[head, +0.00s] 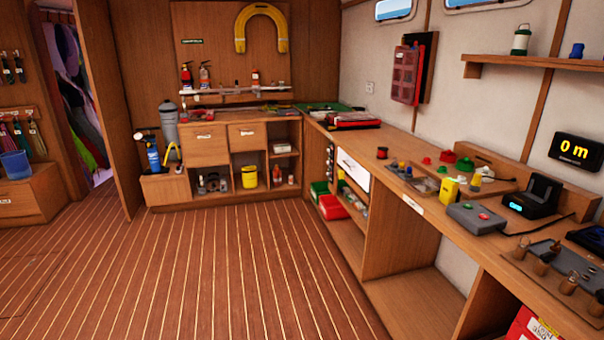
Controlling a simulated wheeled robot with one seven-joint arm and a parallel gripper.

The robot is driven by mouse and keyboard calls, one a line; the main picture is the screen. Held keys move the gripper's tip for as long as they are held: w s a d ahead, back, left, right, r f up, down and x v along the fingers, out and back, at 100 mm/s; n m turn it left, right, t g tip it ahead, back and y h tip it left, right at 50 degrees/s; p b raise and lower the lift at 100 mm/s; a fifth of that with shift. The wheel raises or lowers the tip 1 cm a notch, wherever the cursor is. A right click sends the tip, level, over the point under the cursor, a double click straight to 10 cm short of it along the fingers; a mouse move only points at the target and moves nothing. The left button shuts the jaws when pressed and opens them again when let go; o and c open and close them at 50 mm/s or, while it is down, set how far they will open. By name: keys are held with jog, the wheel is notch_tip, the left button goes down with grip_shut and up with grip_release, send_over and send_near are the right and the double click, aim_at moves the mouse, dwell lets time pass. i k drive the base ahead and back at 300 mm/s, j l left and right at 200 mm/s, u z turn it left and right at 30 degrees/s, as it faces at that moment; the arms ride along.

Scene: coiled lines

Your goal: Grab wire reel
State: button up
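I cannot make out a wire reel for certain. On the right-hand workbench (405,172) lie small round items that may be reels: a red one (447,157) and a green one (464,165). They are too small to tell if wire is wound on them. My gripper is not in view.
The striped wooden floor (240,265) is clear in the middle. A yellow handheld device (449,189), a grey box with buttons (475,217) and a black docked device (535,198) stand on the bench. A back counter (225,117) has open shelves. A yellow horseshoe-shaped float (242,30) hangs above it.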

aim_at(383, 151)
jog(key=i+j+u, duration=0.45)
jog(key=i, duration=0.35)
jog(key=i+u, duration=0.4)
jog(key=i, duration=0.4)
jog(key=i+z, duration=0.2)
jog(key=i, duration=0.3)
jog(key=i+j+z, duration=0.25)
jog(key=i, duration=0.25)
jog(key=i+j+z, duration=0.2)
jog(key=i, duration=0.3)
jog(key=i+j+z, duration=0.15)
jog(key=i+z, duration=0.15)
jog(key=z, duration=0.15)
jog(key=i+j+z, duration=0.25)
jog(key=z, duration=0.25)
jog(key=i+j+z, duration=0.2)
jog(key=j+z, duration=0.25)
jog(key=i+j+z, duration=0.2)
jog(key=j+z, duration=0.25)
jog(key=i+j+z, duration=0.35)
jog(key=i+j, duration=0.1)
jog(key=j, duration=0.1)
